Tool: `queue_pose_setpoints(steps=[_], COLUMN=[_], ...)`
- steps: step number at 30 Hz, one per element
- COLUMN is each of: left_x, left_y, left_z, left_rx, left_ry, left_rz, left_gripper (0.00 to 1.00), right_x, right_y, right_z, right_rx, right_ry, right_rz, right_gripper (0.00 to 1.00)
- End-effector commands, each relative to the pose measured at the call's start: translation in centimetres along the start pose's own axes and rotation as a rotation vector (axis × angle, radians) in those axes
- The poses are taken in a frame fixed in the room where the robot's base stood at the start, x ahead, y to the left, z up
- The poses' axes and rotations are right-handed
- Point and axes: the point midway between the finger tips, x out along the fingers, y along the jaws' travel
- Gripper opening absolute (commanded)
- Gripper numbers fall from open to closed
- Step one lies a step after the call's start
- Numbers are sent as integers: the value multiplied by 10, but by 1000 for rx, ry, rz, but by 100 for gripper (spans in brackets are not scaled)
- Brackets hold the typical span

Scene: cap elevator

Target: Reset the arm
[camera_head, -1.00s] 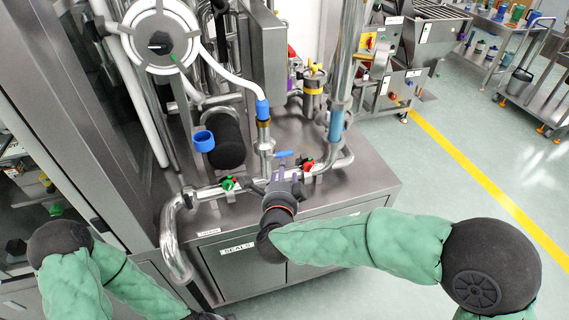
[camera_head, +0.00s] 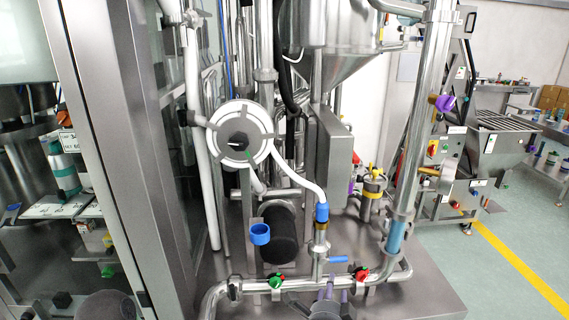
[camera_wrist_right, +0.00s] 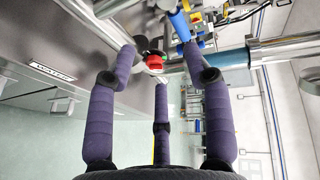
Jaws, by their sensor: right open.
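My right gripper (camera_head: 328,290) shows at the bottom of the head view, just in front of the horizontal steel pipe, between a green-handled valve (camera_head: 275,282) and a red-handled valve (camera_head: 361,273). In the right wrist view its purple fingers (camera_wrist_right: 158,66) are spread apart with nothing held between them. A red valve knob (camera_wrist_right: 158,62) appears beyond the gap between the fingers; I cannot tell the distance. A dark rounded part of my left arm (camera_head: 106,306) shows at the lower left of the head view. My left gripper is out of view.
Steel pipes, a blue lever (camera_head: 338,259), a blue cup-like fitting (camera_head: 259,234) and a white round housing (camera_head: 240,134) crowd the machine. A tall cabinet frame (camera_head: 125,130) stands at left. Open floor with a yellow line (camera_head: 520,265) lies at right.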

Motion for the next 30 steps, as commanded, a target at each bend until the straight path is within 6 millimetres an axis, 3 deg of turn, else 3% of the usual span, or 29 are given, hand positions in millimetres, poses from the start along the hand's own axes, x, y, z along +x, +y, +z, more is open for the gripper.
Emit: queue_pose_setpoints(steps=[9,16,23,30], left_x=[-3,-4,-6,-8], left_y=[1,2,2,3], left_z=[0,0,0,0], left_rx=[0,0,0,0], left_ry=[0,0,0,0], left_rz=[0,0,0,0], left_gripper=[40,40,40,40], right_x=[34,33,4,-53], right_y=[104,196,290,378], right_z=[28,39,42,40], right_rx=[-394,-638,-828,-959], right_ry=[-219,-437,-704,-1031], right_rz=[202,359,508,627], right_gripper=[51,51,51,51])
